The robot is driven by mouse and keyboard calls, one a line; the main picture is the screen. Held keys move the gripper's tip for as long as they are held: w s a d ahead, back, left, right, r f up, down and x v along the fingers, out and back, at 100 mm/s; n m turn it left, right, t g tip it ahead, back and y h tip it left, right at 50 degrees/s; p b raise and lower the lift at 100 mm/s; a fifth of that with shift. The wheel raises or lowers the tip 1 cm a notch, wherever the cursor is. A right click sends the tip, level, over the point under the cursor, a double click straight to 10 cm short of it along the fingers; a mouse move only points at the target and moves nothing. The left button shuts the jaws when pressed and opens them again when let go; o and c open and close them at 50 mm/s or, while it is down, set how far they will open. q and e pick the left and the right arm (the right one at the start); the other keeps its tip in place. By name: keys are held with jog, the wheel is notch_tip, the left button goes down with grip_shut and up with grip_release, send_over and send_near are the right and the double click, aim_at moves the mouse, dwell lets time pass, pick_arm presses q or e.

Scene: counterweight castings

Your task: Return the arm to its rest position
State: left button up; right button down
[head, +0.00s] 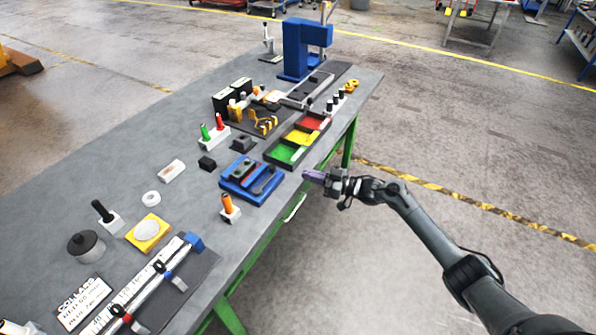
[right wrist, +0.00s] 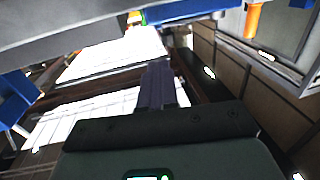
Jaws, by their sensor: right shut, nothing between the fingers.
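My right arm comes in from the right in the head view. My right gripper (head: 315,177) is beside the table's long right edge, over or just off that edge. Its purple-grey fingers are shut with nothing between them. In the right wrist view the shut fingers (right wrist: 157,85) show in the middle, with white, brown and blue surfaces behind them that are hard to make out. My left arm and left gripper are not in view.
The grey table (head: 215,90) carries several items. A blue fixture (head: 252,180) and a tray with green, yellow and red compartments (head: 269,151) lie close to the gripper. An orange-handled tool (head: 227,203) stands near the edge. A blue press (head: 296,50) stands at the far end.

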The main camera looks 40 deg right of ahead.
jog(key=s+f+g, duration=0.1)
jog(key=s+f, duration=0.6)
jog(key=s, duration=0.1)
jog(key=s+a+f+m+g+h, duration=0.1)
jog(key=s+a+f, duration=0.1)
jog(key=s+a, duration=0.5)
jog(key=s+a+f+m+g+h, duration=0.1)
jog(key=s+a+f+h, duration=0.15)
jog(key=a, duration=0.85)
jog(key=s+a+f+m+g+h, duration=0.1)
jog(key=s+a+f+g, duration=0.1)
jog(key=s+a, duration=0.55)
jog(key=s+d+r+m+g+h, duration=0.15)
jog(key=s+r+g+h, duration=0.25)
jog(key=s+r+g, duration=0.4)
jog(key=w+p+v, duration=0.2)
jog(key=p+v, duration=1.2)
jog(key=p, duration=0.2)
jog(key=w+r+p+v, duration=0.1)
jog(key=w+p+v, duration=0.2)
jog(key=p+v, duration=1.1)
jog(key=shift+r+n+t+p, duration=0.35)
jog(key=shift+r+t+p, duration=0.05)
jog(key=shift+p, duration=0.45)
